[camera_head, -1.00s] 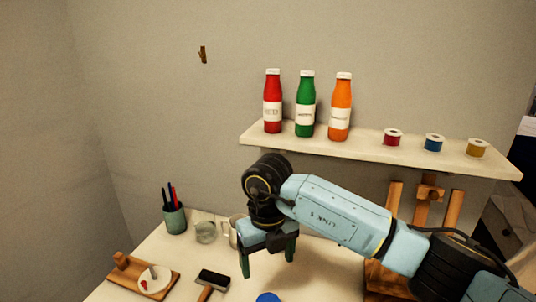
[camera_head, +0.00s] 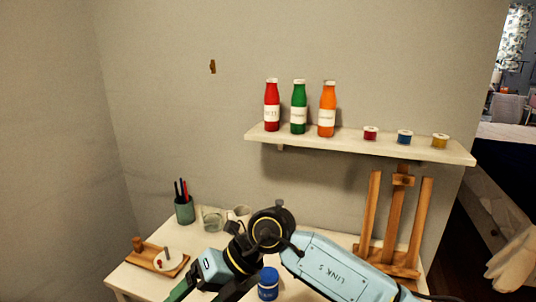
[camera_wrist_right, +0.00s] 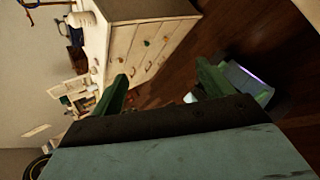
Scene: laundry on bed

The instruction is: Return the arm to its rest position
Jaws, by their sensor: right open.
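My right arm (camera_head: 335,268) comes in from the lower right of the head view, bent over the white table. My right gripper shows in the right wrist view (camera_wrist_right: 160,88) with its two green fingers spread apart and nothing between them. In the head view the gripper is at the bottom edge, left of the wrist, and partly cut off by the frame. My left gripper is not in view.
The white table (camera_head: 122,282) holds a pen cup (camera_head: 184,210), a wooden board (camera_head: 150,256), a blue jar (camera_head: 268,284) and a wooden easel (camera_head: 395,225). A drawer cabinet (camera_wrist_right: 150,40) shows in the right wrist view.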

